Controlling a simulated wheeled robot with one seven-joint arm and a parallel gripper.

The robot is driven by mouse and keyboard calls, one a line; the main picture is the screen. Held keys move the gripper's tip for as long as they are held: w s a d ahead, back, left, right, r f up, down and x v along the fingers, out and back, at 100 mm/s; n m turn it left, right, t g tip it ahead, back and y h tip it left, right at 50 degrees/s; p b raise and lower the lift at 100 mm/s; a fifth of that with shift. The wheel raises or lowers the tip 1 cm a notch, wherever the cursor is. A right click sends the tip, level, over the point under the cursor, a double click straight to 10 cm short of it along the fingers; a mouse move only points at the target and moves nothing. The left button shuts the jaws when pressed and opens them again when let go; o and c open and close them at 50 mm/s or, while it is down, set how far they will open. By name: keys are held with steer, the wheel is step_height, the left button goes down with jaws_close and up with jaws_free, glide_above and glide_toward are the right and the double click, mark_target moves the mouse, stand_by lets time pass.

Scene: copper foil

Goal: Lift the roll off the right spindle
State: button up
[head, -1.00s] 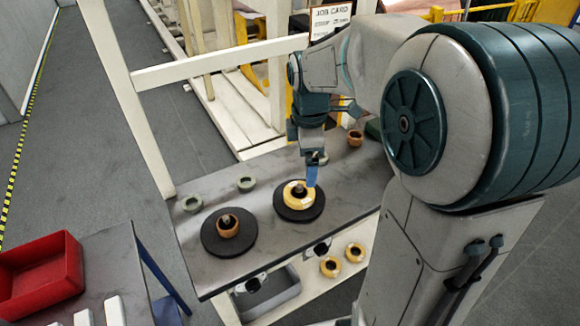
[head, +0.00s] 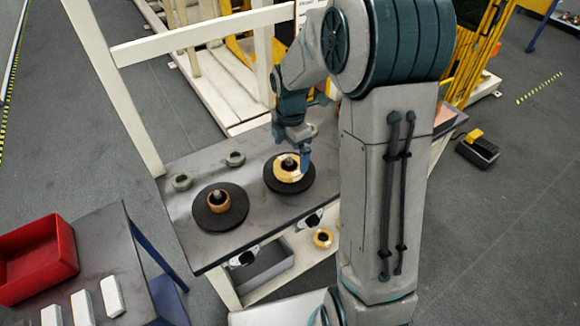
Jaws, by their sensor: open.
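The gold-yellow roll (head: 281,174) with a pale patch lies flat around the right spindle (head: 289,163), on a black round plate (head: 273,186). My gripper (head: 305,164) points down at the right side of this roll, its blue fingertip close to the roll's edge. It is open; whether it touches the roll I cannot tell, and one finger is hidden. The left spindle carries a smaller copper-brown roll (head: 219,205) on a second black plate (head: 236,216).
A red bin (head: 38,252) stands on a table at left. A white frame post (head: 110,90) rises behind.

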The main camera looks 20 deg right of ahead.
mark_target(289, 158)
steer(key=f, duration=0.2)
steer(key=f+p, duration=0.1)
steer(key=f, duration=0.2)
steer(key=shift+w+a, duration=0.15)
steer(key=shift+w, duration=0.05)
steer(key=c, duration=1)
steer(key=shift+c, duration=0.3)
steer(key=shift+r, duration=0.1)
